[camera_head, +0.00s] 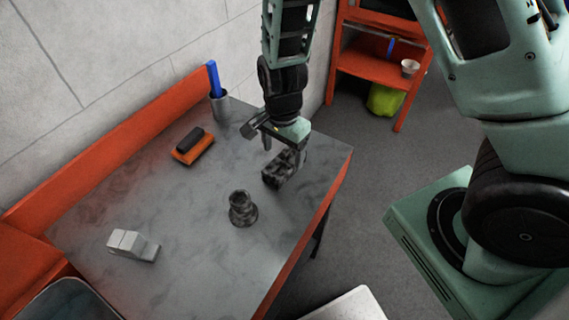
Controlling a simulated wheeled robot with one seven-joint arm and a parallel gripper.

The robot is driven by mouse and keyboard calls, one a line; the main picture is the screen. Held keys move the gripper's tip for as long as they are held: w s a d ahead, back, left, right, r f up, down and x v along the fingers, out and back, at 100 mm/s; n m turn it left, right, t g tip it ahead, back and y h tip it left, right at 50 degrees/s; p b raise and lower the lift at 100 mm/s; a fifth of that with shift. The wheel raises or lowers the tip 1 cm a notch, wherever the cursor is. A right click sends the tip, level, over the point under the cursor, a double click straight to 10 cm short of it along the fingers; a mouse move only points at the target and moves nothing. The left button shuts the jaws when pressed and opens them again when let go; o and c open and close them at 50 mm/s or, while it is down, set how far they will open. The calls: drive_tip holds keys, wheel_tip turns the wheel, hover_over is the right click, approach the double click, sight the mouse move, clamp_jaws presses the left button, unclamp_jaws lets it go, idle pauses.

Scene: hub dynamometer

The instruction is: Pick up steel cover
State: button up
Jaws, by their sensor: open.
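My gripper (281,147) hangs over the far right part of the grey metal tabletop (180,215). Its jaws are open, with nothing seen between them. A dark mottled metal block (284,168) lies just below the fingers, partly hidden by them; I cannot tell whether they touch. A dark round flanged metal piece (242,209) stands upright nearer the middle right of the table, apart from the gripper. I cannot tell for sure which of these two is the steel cover.
A pale grey stepped block (133,245) lies at the front left. An orange and black item (193,146) and a grey cup (220,104) holding something blue are at the back. An orange shelf (365,70) stands beyond the table. The tabletop's middle is clear.

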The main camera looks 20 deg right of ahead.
sight(284, 159)
drive_tip(key=shift+w+d+f+p, duration=0.15)
drive_tip(key=shift+f+p, duration=0.15)
drive_tip(key=shift+f, duration=1)
drive_tip(key=shift+w+d+f+p, duration=0.15)
drive_tip(key=shift+f+p, duration=0.1)
drive_tip(key=shift+f, duration=1.05)
drive_tip(key=shift+s, duration=0.1)
drive_tip(key=c, duration=1.3)
